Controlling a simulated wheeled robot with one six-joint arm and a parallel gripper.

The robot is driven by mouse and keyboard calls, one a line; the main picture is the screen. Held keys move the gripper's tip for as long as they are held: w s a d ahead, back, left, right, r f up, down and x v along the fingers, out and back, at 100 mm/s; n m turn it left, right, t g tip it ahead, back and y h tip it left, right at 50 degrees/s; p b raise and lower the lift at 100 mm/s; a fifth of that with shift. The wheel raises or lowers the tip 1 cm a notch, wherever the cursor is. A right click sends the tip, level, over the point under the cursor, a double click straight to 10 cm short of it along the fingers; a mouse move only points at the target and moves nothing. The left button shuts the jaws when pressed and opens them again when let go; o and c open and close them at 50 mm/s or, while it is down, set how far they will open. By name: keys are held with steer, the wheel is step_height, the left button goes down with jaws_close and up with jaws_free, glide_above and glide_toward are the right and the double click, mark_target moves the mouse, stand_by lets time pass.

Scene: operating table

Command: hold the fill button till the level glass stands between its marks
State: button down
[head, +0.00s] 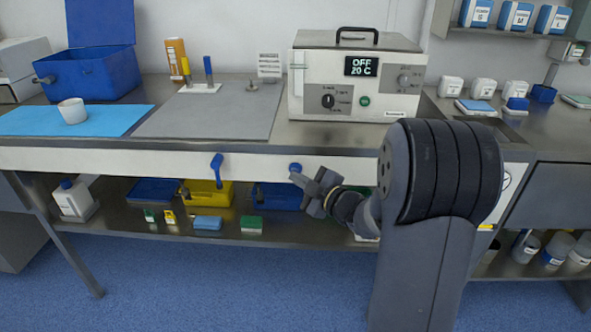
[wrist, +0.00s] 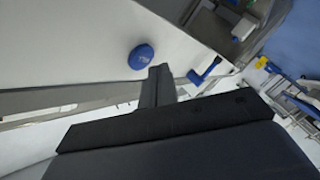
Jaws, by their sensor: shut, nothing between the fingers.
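A round blue button (head: 295,167) sits on the white front panel below the worktop; it also shows in the wrist view (wrist: 142,57). I take it for the fill button. My gripper (head: 295,178) is shut and empty, its tip just below the button in the head view. In the wrist view the gripper's tip (wrist: 160,70) appears beside the button, and I cannot tell whether they touch. The white bath unit (head: 350,80) stands on the worktop, its display reading OFF, 20 C. A thin upright strip at its left front may be the level glass; no level or marks are readable.
A blue lever tap (head: 216,165) sticks out of the same panel to the left of the button. The lower shelf (head: 285,231) holds a yellow bin (head: 207,193), blue bins and small boxes. A grey mat (head: 215,115) lies left of the bath unit.

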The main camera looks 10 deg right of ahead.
steer(key=shift+w, duration=0.15)
steer(key=shift+w+d, duration=0.15)
steer(key=shift+w, duration=0.1)
steer(key=shift+w+d, duration=0.1)
steer(key=shift+w, duration=0.25)
stand_by(7.2)
